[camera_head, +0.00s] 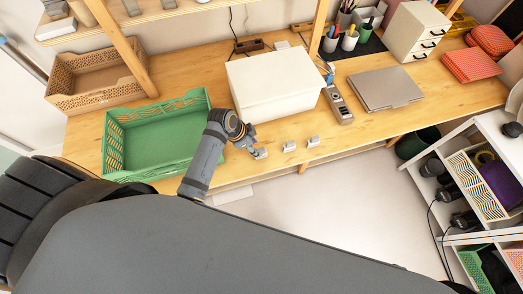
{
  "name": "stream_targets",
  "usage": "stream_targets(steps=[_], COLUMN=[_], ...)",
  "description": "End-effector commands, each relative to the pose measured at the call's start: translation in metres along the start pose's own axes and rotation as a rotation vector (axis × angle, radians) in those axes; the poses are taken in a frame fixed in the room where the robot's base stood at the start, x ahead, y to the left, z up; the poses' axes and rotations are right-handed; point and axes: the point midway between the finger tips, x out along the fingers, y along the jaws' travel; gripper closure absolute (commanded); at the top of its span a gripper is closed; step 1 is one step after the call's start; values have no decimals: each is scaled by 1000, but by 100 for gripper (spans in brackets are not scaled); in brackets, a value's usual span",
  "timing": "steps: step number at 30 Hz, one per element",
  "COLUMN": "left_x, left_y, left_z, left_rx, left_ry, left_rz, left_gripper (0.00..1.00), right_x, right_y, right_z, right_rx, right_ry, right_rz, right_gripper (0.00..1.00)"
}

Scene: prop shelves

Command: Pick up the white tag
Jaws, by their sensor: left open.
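Small whitish tag-like pieces lie near the front edge of the desk, one at the middle (289,146) and one to its right (313,141). Another small pale piece (261,153) shows right at my left gripper's tips. I cannot tell which of them is the white tag. My left gripper (255,148) is open, low over the desk's front edge, left of the two clear pieces. I cannot tell whether it touches the pale piece at its tips. My right gripper is not in view.
A green crate (114,155) stands left of my left arm. A white box (275,85) stands behind the small pieces. A grey handheld device (338,105) and a closed laptop (386,88) lie to the right. The wooden desk (348,133) is bare near its front right.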

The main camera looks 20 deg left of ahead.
Motion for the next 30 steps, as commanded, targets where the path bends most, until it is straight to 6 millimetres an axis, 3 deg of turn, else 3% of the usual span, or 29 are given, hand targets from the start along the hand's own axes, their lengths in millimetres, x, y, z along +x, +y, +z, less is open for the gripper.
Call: stream_targets(steps=[3,12,19,28,30], left_x=[6,49,52,52,52], left_y=[0,-1,-1,-1,-1], left_z=[-3,-9,-8,-8,-8], left_rx=[-2,-2,-1,-1,-1], left_ry=[-1,-1,-1,-1,-1], left_rz=[2,2,0,0,0], left_gripper=[56,56,56,95,96], right_x=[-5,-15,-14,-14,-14], right_y=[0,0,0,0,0], right_z=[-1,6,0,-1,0], right_rx=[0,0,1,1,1], right_ry=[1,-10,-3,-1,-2], right_rz=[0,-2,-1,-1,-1], right_gripper=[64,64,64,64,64])
